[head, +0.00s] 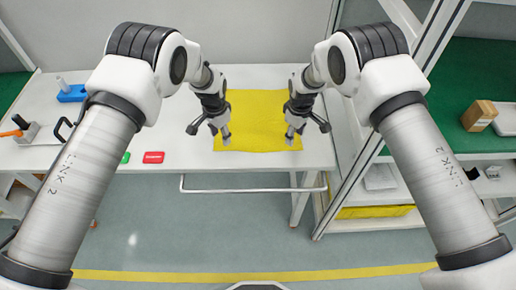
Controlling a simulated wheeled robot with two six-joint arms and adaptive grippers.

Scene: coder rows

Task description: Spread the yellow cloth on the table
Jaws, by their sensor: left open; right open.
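The yellow cloth (258,112) lies flat on the white table (170,115), close to its front edge. It looks like a spread rectangle, with its sides partly hidden by my grippers. My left gripper (212,136) is open over the cloth's left side near the front corner. My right gripper (303,134) is open over the cloth's right side near the front corner. Nothing shows between the fingers of either gripper. I cannot tell whether the fingertips touch the cloth.
A red block (153,157) sits near the table's front edge, left of the cloth. A blue object (71,94) and an orange-handled tool (20,123) lie further left. A framed shelf unit (362,165) stands on the right. The table behind the cloth looks clear.

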